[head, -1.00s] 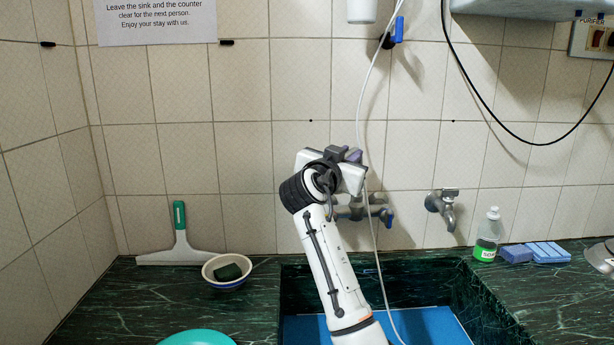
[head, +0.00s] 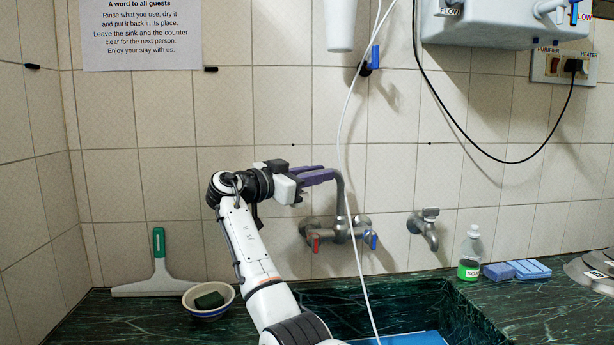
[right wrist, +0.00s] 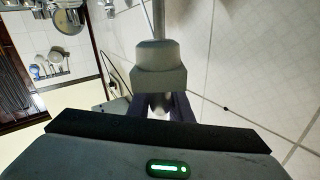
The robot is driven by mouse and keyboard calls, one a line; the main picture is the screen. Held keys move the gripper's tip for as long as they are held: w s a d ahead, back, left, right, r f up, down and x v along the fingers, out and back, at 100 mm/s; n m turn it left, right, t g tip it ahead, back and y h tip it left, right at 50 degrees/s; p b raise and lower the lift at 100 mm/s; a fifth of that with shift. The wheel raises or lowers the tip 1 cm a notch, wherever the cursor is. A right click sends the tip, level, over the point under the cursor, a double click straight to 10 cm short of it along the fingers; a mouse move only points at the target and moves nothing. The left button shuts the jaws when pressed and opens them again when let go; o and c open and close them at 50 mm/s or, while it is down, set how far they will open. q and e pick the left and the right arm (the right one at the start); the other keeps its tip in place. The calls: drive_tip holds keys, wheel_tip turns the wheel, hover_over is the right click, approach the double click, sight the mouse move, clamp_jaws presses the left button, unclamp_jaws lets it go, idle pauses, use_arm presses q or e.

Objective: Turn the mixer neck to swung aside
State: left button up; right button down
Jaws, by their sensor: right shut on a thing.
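The mixer tap (head: 341,230) is on the tiled wall above the sink, with a red lever (head: 315,243) on the left and a blue one (head: 373,240) on the right. Its grey mixer neck (head: 342,200) rises from the body and bends left at the top, toward my fingers. My right gripper (head: 325,175), with purple fingers, is shut on the neck near this bend, coming from the left. In the right wrist view a grey metal piece (right wrist: 158,70), seemingly the neck, stands at the purple fingers (right wrist: 165,108). The exact contact is partly hidden. My left gripper is out of view.
A white hose (head: 347,130) hangs close in front of the neck. A second tap (head: 425,228) is to the right. A soap bottle (head: 470,252) and blue sponges (head: 515,270) stand on the right counter. A bowl (head: 208,300) and a squeegee (head: 158,270) are at left.

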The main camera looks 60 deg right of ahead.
drive_tip(key=shift+s+r, duration=0.1)
drive_tip(key=c, duration=1.9)
unclamp_jaws()
drive_tip(key=shift+o, duration=1.2)
drive_tip(key=shift+d, duration=0.15)
drive_tip(key=b+v, duration=0.1)
drive_tip(key=v, duration=0.9)
drive_tip(key=shift+a, duration=0.2)
